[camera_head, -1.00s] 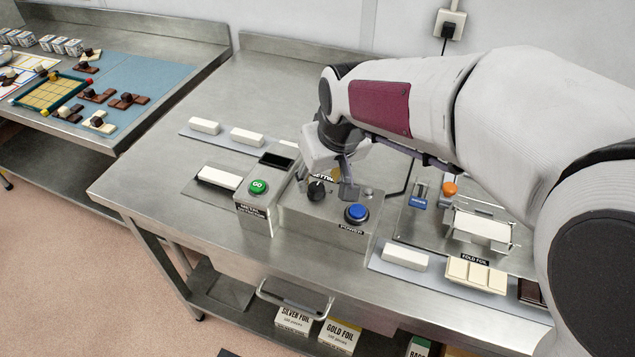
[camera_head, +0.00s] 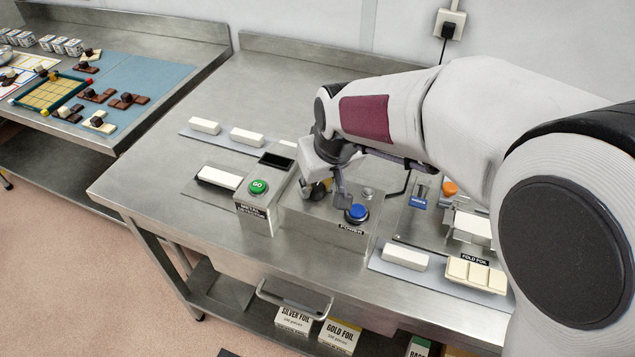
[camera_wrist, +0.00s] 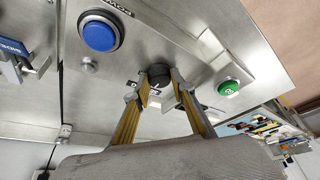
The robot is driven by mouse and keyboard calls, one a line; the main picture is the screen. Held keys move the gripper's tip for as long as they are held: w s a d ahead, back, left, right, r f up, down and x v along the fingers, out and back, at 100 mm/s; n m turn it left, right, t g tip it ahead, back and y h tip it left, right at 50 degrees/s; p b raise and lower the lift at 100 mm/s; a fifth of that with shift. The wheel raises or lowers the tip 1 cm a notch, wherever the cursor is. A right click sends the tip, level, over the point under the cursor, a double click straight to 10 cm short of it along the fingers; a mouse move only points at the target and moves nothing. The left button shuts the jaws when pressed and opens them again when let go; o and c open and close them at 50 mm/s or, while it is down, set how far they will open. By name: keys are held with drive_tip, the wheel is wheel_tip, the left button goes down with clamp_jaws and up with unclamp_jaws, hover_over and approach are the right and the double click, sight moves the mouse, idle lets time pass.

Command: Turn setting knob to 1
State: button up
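The setting knob (camera_wrist: 159,75) is a black round knob on the steel control box (camera_head: 318,222). In the head view it is mostly hidden by my gripper (camera_head: 327,198). In the wrist view my gripper (camera_wrist: 160,97) has its two fingers apart, one on each side of the knob, with the fingertips close to it. I cannot tell whether they touch it. The knob's pointer and the scale marks are too small or hidden to read.
A blue power button (camera_head: 356,213) sits right of the knob and a green GO button (camera_head: 258,187) sits left of it. White blocks lie on a grey strip (camera_head: 222,142) behind. A foil station (camera_head: 470,228) stands at right. The bench front is clear.

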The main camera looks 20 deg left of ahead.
drive_tip(key=shift+n+y, duration=0.3)
drive_tip(key=shift+n, duration=0.6)
drive_tip(key=shift+w+d+n+g, duration=0.15)
drive_tip(key=shift+n+g, duration=0.65)
drive_tip(key=shift+n, duration=0.7)
drive_tip(key=shift+w+n+g+y, duration=0.15)
drive_tip(key=shift+n+g, duration=0.3)
drive_tip(key=shift+n, duration=0.75)
drive_tip(key=shift+s+n+g+y, duration=0.15)
drive_tip(key=shift+n+g, duration=0.3)
drive_tip(key=shift+n, duration=0.75)
drive_tip(key=shift+w+n, duration=0.1)
drive_tip(key=shift+n, duration=0.2)
drive_tip(key=o, duration=1.1)
drive_tip(key=shift+m, duration=0.5)
drive_tip(key=shift+s+m+t, duration=0.2)
drive_tip(key=shift+m+t, duration=0.6)
drive_tip(key=shift+m, duration=1)
